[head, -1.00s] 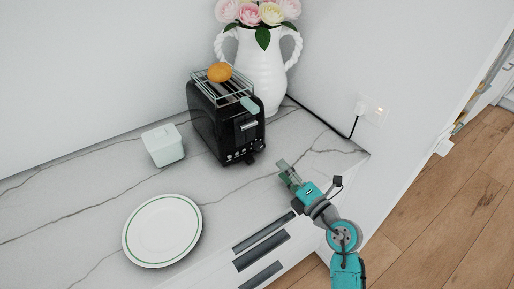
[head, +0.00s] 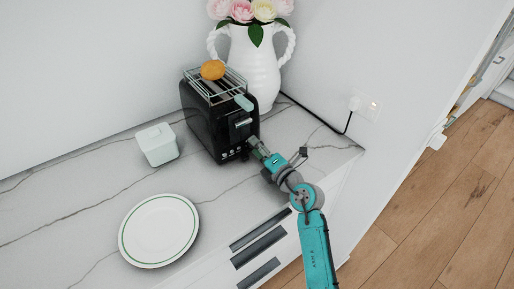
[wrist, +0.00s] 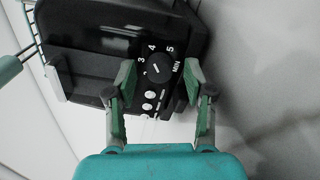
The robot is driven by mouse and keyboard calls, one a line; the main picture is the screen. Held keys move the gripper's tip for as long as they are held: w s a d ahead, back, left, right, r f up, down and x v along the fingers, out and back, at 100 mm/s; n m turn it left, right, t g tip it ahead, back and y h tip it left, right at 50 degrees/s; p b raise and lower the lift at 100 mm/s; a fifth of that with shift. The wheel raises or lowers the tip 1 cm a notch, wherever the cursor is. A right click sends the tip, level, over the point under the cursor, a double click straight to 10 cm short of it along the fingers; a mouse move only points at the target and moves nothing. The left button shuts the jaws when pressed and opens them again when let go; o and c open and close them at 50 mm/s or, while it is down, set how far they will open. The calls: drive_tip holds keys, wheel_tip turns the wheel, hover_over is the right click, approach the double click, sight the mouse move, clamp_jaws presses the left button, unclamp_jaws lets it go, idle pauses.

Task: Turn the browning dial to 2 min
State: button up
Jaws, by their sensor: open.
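The black toaster (head: 203,118) stands on the counter, its control end facing my arm. In the wrist view the round black browning dial (wrist: 156,68) sits on the toaster's end panel (wrist: 100,32), ringed by white numbers and the word MIN. A short white mark shows on the dial's face, but I cannot tell which number it points to. My gripper (wrist: 158,88) is open, one finger on each side of the dial. I cannot tell whether the fingers touch it. In the head view my gripper (head: 259,149) is at the toaster's control end and covers the dial area.
Round buttons (wrist: 148,99) lie below the dial. An orange bun (head: 212,70) rests on the rack above the toaster. A white vase of flowers (head: 254,65) stands behind it. A pale lidded box (head: 157,145) and a green-rimmed plate (head: 158,231) are to the left.

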clamp_jaws()
drive_tip(key=shift+n, duration=0.4)
drive_tip(key=n, duration=0.4)
drive_tip(key=shift+n, duration=0.3)
drive_tip(key=n, duration=1)
drive_tip(key=shift+n, duration=0.4)
drive_tip(key=n, duration=0.5)
drive_tip(key=shift+n, duration=0.4)
